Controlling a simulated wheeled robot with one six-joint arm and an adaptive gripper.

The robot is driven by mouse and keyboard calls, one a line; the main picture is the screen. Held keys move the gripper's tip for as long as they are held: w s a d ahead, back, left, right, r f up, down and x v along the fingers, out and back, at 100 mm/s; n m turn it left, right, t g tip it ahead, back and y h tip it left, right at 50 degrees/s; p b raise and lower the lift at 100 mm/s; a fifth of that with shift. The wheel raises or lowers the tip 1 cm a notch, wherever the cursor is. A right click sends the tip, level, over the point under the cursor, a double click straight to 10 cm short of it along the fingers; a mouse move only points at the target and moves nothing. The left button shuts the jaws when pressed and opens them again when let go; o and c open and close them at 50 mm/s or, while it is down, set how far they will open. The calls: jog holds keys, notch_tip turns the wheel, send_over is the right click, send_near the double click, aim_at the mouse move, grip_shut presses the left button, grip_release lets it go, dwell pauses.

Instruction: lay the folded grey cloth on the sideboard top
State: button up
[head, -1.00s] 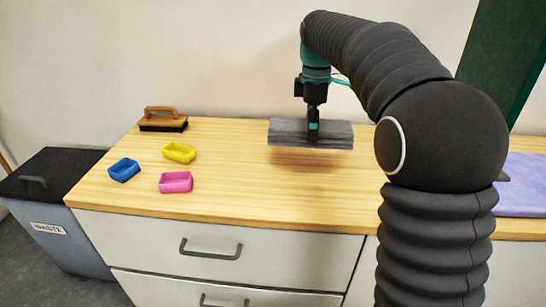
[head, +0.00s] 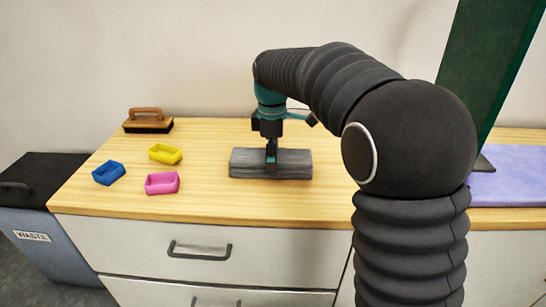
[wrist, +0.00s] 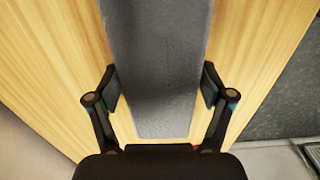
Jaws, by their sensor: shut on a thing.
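The folded grey cloth (head: 245,165) is a flat, long slab lying level at the sideboard top (head: 215,195), around its middle. It appears to rest on the wood, with almost no shadow gap under it. My gripper (head: 271,160) points down over the cloth's middle and is shut on it. In the wrist view the cloth (wrist: 158,45) runs between the two fingers of my gripper (wrist: 161,87), one on each long side. The wooden sideboard top (wrist: 50,60) shows on both sides of it.
Blue (head: 109,173), yellow (head: 165,154) and pink (head: 162,184) small trays and a wooden-handled brush (head: 148,123) stand to the left. A waste bin (head: 40,235) is beside the sideboard. A purple mat (head: 515,180) and a green upright panel (head: 485,70) are at right.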

jog(key=o, duration=1.2)
jog(key=shift+f, duration=0.1)
notch_tip(320, 180, up, 12)
jog(key=p, duration=0.1)
jog(key=shift+r+p, duration=0.2)
jog(key=shift+p, duration=0.15)
